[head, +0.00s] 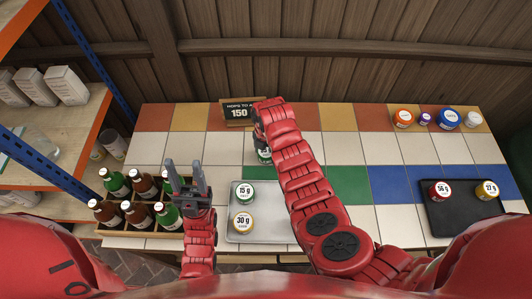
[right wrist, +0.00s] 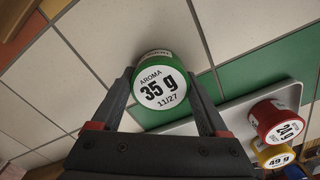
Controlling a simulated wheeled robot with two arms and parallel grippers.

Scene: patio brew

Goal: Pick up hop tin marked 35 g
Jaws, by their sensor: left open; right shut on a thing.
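The hop tin marked 35 g (right wrist: 160,88) is green with a white lid label reading "AROMA 35 g 11/27". My right gripper (right wrist: 161,78) is shut on it, one finger on each side, in the right wrist view. In the head view a green part of this tin (head: 265,154) shows beneath my right arm, behind the grey tray (head: 267,234); my arm hides most of the gripper. I cannot tell whether the tin touches the tiles. My left gripper (head: 188,178) is open and empty, between the bottle crate and the grey tray.
A sign (head: 239,113) reads 150. A bottle crate (head: 113,231) stands left, a dark tray (head: 462,214) right.

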